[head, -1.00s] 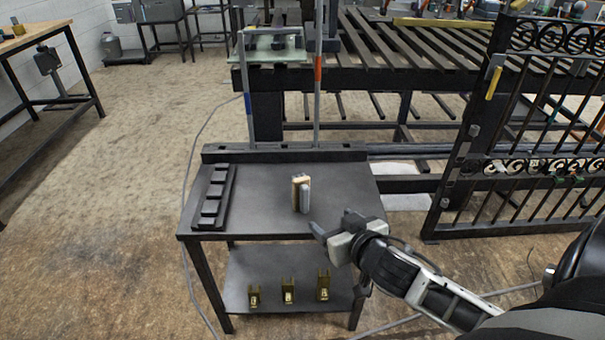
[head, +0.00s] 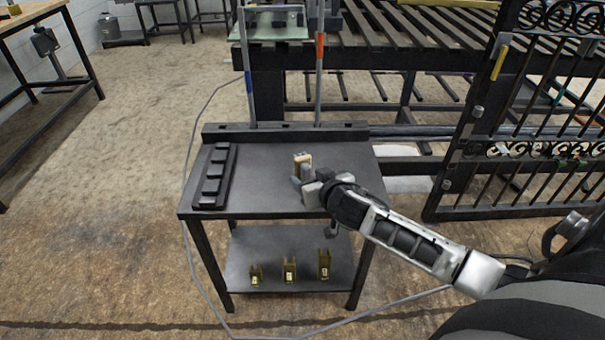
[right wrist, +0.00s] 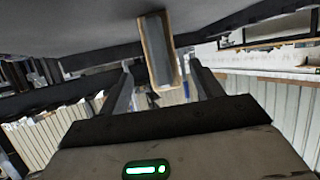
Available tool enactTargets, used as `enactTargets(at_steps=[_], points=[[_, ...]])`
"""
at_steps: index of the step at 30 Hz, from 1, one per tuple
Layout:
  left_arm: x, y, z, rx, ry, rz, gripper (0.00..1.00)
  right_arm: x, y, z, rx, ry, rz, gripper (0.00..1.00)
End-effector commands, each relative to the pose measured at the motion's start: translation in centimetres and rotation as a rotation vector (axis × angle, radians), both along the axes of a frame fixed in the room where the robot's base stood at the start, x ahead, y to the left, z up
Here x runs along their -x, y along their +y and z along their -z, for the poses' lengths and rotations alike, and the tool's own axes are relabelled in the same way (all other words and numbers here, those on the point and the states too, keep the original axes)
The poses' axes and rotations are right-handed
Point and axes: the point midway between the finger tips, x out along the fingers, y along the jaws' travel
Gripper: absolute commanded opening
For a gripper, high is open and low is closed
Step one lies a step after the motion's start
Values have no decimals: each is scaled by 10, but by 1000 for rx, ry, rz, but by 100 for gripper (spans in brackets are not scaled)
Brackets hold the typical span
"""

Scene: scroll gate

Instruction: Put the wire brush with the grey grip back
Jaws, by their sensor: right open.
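The wire brush (head: 302,161), a tan block with a grey part, stands on the dark top of a small table (head: 265,180). My right gripper (head: 303,180) is open at the brush and partly hides its lower part. In the right wrist view the brush (right wrist: 158,50) shows between the two spread fingers (right wrist: 161,82), with a gap on both sides. I cannot tell whether a finger touches it. My left gripper is not in view.
A black slotted rack (head: 226,180) lies at the table's left end. A raised black rail (head: 285,133) runs along its back edge. Several brass-coloured holders (head: 289,270) stand on the lower shelf. A black gate (head: 480,130) is at the right. The table's front left is clear.

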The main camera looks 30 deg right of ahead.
Motion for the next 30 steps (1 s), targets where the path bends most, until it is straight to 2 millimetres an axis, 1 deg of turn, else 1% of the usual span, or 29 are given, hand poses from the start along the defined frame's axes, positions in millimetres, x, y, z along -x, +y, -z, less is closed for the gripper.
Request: enactTargets(at_steps=[1, 6, 9, 15, 16, 17, 18, 21, 30], points=[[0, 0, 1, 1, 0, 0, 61, -10, -1, 1, 1, -3, 1, 65], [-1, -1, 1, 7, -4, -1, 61, -29, -3, 10, 1, -2, 1, 65], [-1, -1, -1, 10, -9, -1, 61, -33, -3, 12, 0, 0, -1, 65], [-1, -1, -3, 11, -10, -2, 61, -34, -3, 12, 0, 0, -1, 65], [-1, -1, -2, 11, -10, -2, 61, -33, -3, 12, 0, 0, -1, 60], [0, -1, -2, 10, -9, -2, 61, -33, -3, 12, 0, 0, -1, 52], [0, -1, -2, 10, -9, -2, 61, -33, -3, 12, 0, 0, -1, 40], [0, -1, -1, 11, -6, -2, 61, -33, -3, 12, 0, 0, -1, 14], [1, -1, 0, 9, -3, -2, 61, -34, -3, 11, 0, -1, -1, 14]])
